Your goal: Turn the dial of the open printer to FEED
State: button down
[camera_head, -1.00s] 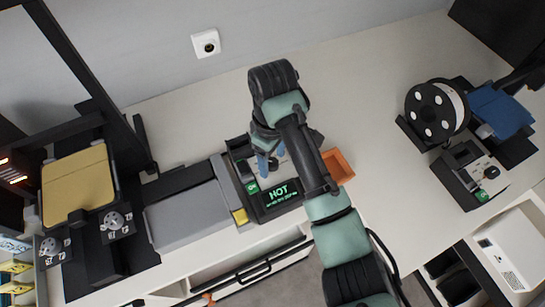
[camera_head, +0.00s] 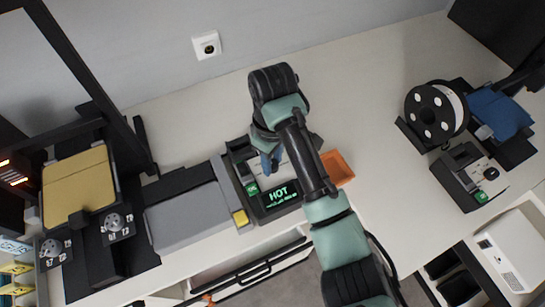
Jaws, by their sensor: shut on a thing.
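The middle machine has a grey body (camera_head: 190,215) and a dark control panel with a lit green screen (camera_head: 279,196) reading HOT. A green button (camera_head: 252,189) sits on the panel's left. My gripper (camera_head: 271,163) points down onto the pale upper part of this panel, with its bluish fingers close together. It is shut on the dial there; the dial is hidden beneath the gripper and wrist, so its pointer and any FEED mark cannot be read. I cannot tell from this view which machine counts as the open printer.
An orange tray (camera_head: 338,168) lies just right of the panel. At left stands a framed printer with a yellow bed (camera_head: 78,186) and knobs (camera_head: 115,222). At right are a spool (camera_head: 434,112), a blue bed (camera_head: 503,112) and another panel with a black knob (camera_head: 491,173).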

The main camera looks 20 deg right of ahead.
jog(key=shift+r, duration=0.1)
jog(key=m+p, duration=0.4)
jog(key=shift+a+r, duration=0.1)
jog(key=shift+r, duration=0.05)
jog(key=m+p, duration=0.4)
jog(key=shift+m, duration=0.3)
jog(key=m+p, duration=0.2)
jog(key=m, duration=0.2)
jog(key=shift+f+m+p, duration=0.2)
jog(key=shift+m+p, duration=0.5)
jog(key=shift+m, duration=1.8)
jog(key=c, duration=0.5)
grip_release()
jog(key=shift+c, duration=0.2)
